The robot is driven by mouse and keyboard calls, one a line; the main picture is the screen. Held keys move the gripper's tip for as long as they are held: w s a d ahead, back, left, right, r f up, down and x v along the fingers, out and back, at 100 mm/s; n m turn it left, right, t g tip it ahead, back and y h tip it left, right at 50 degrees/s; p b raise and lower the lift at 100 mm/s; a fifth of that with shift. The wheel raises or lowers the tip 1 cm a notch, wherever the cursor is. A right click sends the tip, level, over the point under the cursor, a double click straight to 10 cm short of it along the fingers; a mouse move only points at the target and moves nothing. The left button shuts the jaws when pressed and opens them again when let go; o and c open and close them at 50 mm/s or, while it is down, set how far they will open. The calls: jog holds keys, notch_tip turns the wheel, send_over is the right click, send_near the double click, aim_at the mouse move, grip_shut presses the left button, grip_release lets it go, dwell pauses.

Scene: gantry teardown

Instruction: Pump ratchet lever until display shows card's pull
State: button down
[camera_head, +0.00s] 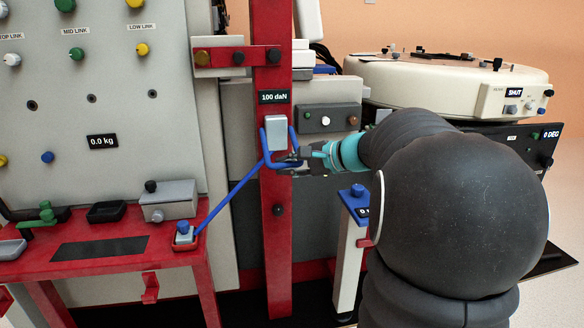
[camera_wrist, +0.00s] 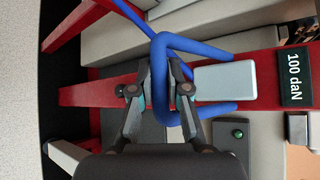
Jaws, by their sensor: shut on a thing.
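The card reading 100 daN (camera_head: 274,97) is on the red post (camera_head: 272,60); it also shows in the wrist view (camera_wrist: 294,77). Below it is a pale grey block (camera_head: 276,132). A blue U-shaped hook (camera_wrist: 200,48) lies around this block, its arms along two sides. A straight blue line (camera_head: 228,201) runs from it down to a small grey-and-blue fitting (camera_head: 184,234) on the red bench. My gripper (camera_head: 294,157) is shut on the closed end of the hook, which sits between the fingertips in the wrist view. I cannot make out which part is the ratchet lever.
A panel with knobs carries a display (camera_head: 102,141) reading 0.0 kg. A blue-topped stand (camera_head: 353,195) has a display partly hidden by my arm. A cream round machine (camera_head: 450,82) stands right. Grey box (camera_head: 168,201) sits on the bench.

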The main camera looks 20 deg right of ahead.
jog(key=shift+s+a+f, duration=0.15)
jog(key=shift+s+f, duration=0.05)
jog(key=c, duration=1.1)
grip_release()
jog(key=shift+s+r, duration=0.1)
jog(key=shift+r, duration=0.05)
jog(key=shift+c, duration=0.2)
jog(key=shift+s+d+r, duration=0.3)
jog(key=shift+d, duration=0.1)
jog(key=v, duration=1.1)
jog(key=shift+a+f, duration=0.1)
jog(key=shift+a, duration=0.1)
